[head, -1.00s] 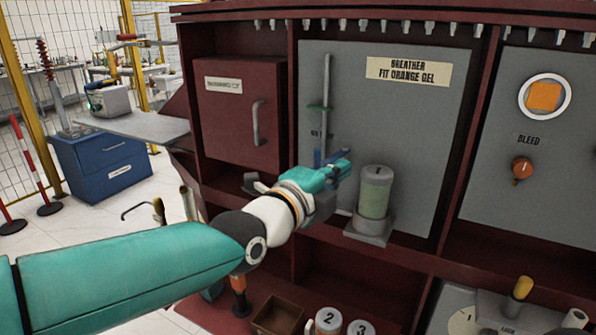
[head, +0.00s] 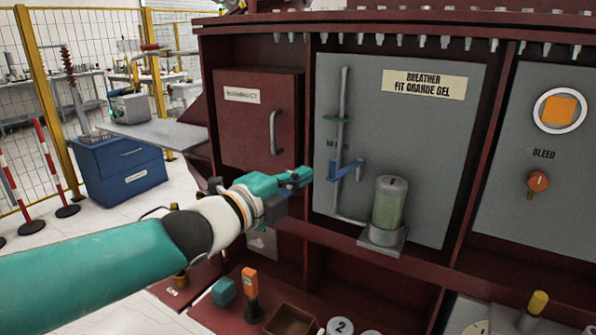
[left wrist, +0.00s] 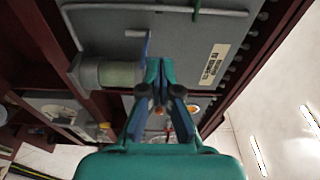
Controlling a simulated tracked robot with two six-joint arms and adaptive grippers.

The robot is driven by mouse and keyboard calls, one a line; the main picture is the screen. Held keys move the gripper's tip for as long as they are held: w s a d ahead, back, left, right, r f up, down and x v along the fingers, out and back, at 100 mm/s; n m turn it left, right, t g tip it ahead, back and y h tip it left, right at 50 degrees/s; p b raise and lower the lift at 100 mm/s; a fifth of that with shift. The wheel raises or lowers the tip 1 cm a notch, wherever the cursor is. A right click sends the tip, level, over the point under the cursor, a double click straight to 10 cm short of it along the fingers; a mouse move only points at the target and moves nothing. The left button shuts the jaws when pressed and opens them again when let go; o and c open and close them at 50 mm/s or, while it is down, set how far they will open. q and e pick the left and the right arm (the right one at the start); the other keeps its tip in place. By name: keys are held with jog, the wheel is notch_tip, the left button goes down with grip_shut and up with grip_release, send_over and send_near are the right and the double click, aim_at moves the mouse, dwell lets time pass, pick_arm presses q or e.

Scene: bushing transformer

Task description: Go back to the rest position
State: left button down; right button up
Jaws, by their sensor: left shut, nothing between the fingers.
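My left gripper (head: 305,175) is shut and empty in the head view. It is in front of the dark red cabinet, left of the blue valve handle (head: 346,170) and apart from it. In the left wrist view the left gripper (left wrist: 159,64) has its fingertips together, with the grey breather panel (left wrist: 178,40) beyond. The clear breather cylinder with green filling (head: 390,203) stands upright on its grey base, right of the gripper. It also shows in the left wrist view (left wrist: 118,74). My right gripper is not in view.
A red door with a handle (head: 275,132) is just behind the gripper. Below are an open brown box (head: 290,320), an orange-topped tool (head: 250,290) and a canister marked 2 (head: 340,327).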

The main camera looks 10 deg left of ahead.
pick_arm(q)
jog(key=shift+w+a, duration=0.1)
jog(key=shift+a, duration=0.15)
